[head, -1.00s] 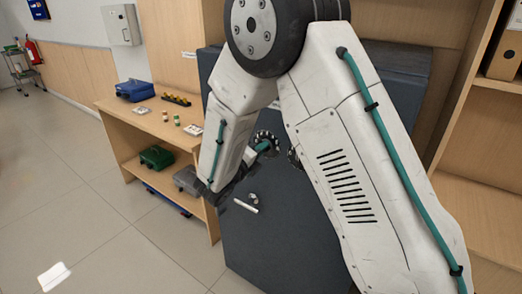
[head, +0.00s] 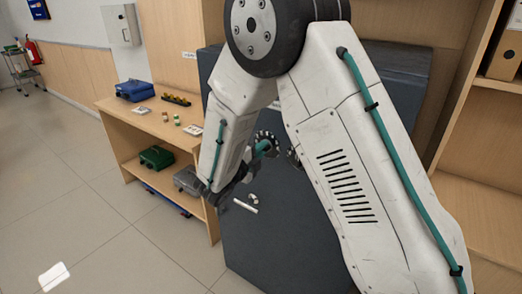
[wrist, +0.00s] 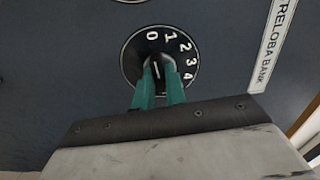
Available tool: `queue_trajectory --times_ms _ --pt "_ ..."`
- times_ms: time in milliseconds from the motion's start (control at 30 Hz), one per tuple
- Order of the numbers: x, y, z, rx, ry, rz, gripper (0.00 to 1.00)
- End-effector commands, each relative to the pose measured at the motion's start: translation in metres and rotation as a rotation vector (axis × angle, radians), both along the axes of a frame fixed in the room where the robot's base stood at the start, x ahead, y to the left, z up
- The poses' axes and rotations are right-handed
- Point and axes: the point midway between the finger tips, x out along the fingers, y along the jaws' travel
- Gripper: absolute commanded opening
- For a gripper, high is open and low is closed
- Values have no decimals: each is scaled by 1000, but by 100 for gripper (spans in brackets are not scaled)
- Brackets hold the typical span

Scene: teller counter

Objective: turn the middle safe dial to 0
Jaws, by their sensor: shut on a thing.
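The safe dial (wrist: 187,88) in the wrist view is a round black disc with white numbers 0 to 4. My gripper (wrist: 160,70) has its two teal fingers shut on the knob at its centre. A short white mark on the knob points up, close to the 0. In the head view the gripped dial (head: 266,134) shows on the dark safe front, with my gripper (head: 262,147) against it. A second dial (head: 293,158) to its right is partly hidden by my arm. Part of another dial shows at the wrist view's top edge.
The dark grey safe (head: 265,250) has a pale handle (head: 245,206) below the dials. A wooden shelf unit (head: 112,107) with boxes and small items stands to its left. Wooden shelving (head: 490,130) stands at the right. The tiled floor (head: 100,225) at left is mostly clear.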

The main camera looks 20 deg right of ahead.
Motion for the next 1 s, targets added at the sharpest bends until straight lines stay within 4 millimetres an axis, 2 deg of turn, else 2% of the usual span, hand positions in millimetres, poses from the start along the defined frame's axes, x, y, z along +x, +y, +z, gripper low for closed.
queue_trajectory --times_ms 167,200,267,300,633,1000 --pt "2 2 1 0 -3 5 0" --pt "2 2 1 0 -3 5 16" --pt "1 1 1 0 -2 5 32" --pt "1 1 1 0 -2 4 35" --pt "-2 5 0 0 -1 3 35" --pt "-36 53 0 1 -1 6 35"
